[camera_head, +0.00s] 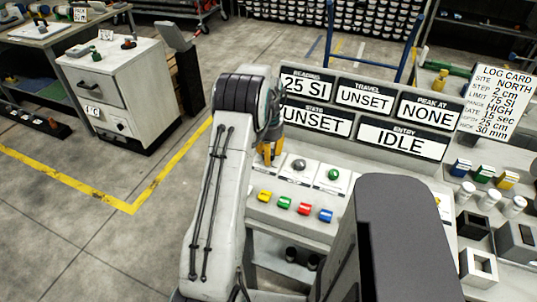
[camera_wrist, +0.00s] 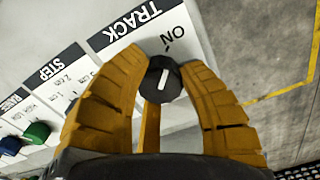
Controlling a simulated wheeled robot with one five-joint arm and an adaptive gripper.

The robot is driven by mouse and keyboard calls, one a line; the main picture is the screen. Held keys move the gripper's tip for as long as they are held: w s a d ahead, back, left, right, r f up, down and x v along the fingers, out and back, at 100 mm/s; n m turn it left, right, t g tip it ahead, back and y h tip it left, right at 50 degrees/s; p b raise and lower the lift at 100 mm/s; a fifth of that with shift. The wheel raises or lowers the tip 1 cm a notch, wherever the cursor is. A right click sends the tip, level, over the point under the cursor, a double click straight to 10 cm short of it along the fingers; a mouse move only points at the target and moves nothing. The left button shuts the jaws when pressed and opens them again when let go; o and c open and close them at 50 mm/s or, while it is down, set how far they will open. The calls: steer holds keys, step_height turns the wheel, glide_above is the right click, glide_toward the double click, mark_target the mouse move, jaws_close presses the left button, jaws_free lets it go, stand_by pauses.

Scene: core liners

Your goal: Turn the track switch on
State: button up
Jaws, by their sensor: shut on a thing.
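The track switch is a round black knob (camera_wrist: 163,82) with a white pointer line, below the words TRACK and ON in the wrist view. Its pointer line lies roughly toward the ON mark. My gripper (camera_wrist: 160,82) has its yellow fingers on both sides of the knob and is shut on it. In the head view, my gripper (camera_head: 268,152) reaches down at the left end of the console (camera_head: 300,211); the knob is hidden there behind my arm and fingers.
The head view shows display signs (camera_head: 400,138) reading 25 SI, UNSET, NONE and IDLE, several coloured buttons (camera_head: 304,209), and a log card (camera_head: 495,100).

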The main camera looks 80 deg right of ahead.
steer(key=shift+a+f+m, duration=0.1)
steer(key=shift+m, duration=0.2)
stand_by(0.4)
steer(key=o, duration=1.2)
step_height(320, 180, up, 12)
stand_by(0.7)
